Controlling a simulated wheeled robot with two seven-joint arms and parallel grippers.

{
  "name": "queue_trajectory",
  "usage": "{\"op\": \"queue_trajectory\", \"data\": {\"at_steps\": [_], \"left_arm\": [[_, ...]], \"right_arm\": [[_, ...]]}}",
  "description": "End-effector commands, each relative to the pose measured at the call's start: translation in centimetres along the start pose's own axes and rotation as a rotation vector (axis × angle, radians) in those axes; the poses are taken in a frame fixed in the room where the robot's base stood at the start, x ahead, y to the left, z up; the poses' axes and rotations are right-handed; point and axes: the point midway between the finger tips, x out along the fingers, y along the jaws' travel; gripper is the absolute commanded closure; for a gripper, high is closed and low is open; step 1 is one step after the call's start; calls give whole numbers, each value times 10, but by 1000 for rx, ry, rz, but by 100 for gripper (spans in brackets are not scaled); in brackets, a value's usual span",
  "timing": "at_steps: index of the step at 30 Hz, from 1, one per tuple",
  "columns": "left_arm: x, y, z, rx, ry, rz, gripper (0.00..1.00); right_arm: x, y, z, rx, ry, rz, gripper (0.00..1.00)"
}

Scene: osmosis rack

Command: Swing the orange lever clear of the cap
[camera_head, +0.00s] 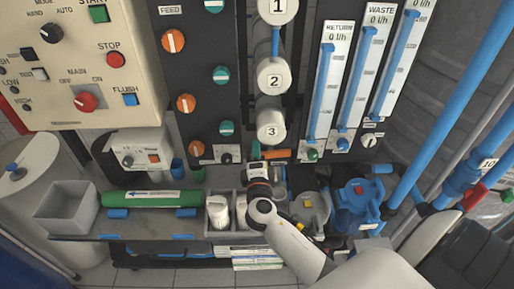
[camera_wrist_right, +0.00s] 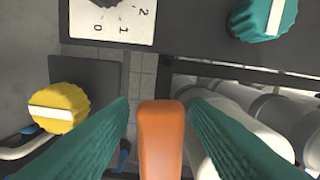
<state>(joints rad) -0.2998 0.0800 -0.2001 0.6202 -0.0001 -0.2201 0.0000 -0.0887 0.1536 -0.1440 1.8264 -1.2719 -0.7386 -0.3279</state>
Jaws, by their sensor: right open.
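The orange lever (camera_head: 277,154) lies sideways just below the white round end marked 3 (camera_head: 271,127). In the right wrist view the orange lever (camera_wrist_right: 161,140) stands between the two teal fingers of my right gripper (camera_wrist_right: 160,145). The fingers are open, with a narrow gap on the lever's left and almost none on its right. In the head view my right gripper (camera_head: 262,157) is at the lever's left end, partly hidden by its wrist. I cannot tell for sure which part is the cap. My left gripper is not in view.
A yellow knob (camera_wrist_right: 60,108) is left of the fingers, and a teal knob (camera_wrist_right: 264,18) is at upper right. White cylinders (camera_wrist_right: 245,120) lie close on the right. Below in the head view are a green tube (camera_head: 150,199), a grey bin (camera_head: 66,207) and a blue pump (camera_head: 358,200).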

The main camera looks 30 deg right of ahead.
Motion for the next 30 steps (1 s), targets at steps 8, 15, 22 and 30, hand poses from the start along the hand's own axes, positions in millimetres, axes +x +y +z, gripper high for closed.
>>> {"op": "queue_trajectory", "data": {"at_steps": [8, 15, 22, 30], "left_arm": [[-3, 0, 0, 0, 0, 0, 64], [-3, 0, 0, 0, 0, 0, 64], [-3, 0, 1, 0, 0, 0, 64], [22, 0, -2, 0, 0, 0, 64]], "right_arm": [[16, 0, -1, 1, 2, 0, 56], [15, 0, -1, 1, 1, 1, 63], [15, 0, 0, 1, 1, 1, 100], [15, -1, 0, 181, 3, -1, 100]]}}
